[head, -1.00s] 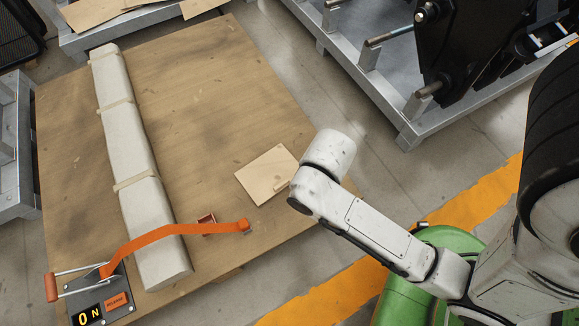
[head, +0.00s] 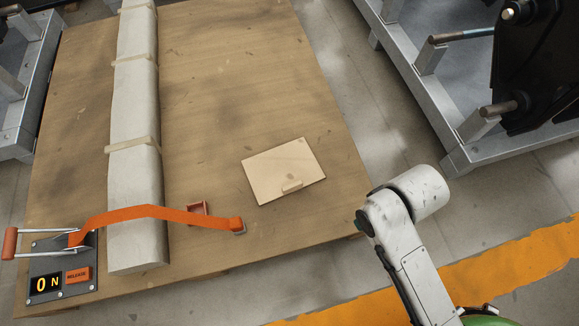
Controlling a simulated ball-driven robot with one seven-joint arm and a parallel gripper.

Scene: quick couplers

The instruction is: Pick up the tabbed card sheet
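The tabbed card sheet (head: 279,168) is a pale beige rectangle lying flat on the brown wooden board. A small raised tab (head: 291,186) stands near its front edge. My white arm shows at the lower right, with its elbow-like joint to the right of the sheet and off the board's edge. My gripper is not visible in the head view, so I cannot see its fingers. Nothing covers the sheet.
A long pale wrapped bundle (head: 137,190) lies on the wooden board (head: 215,85). An orange strap (head: 160,213) crosses it from a lever device (head: 62,268). A small red bracket (head: 197,208) lies near the strap. A metal frame (head: 425,90) stands at the right.

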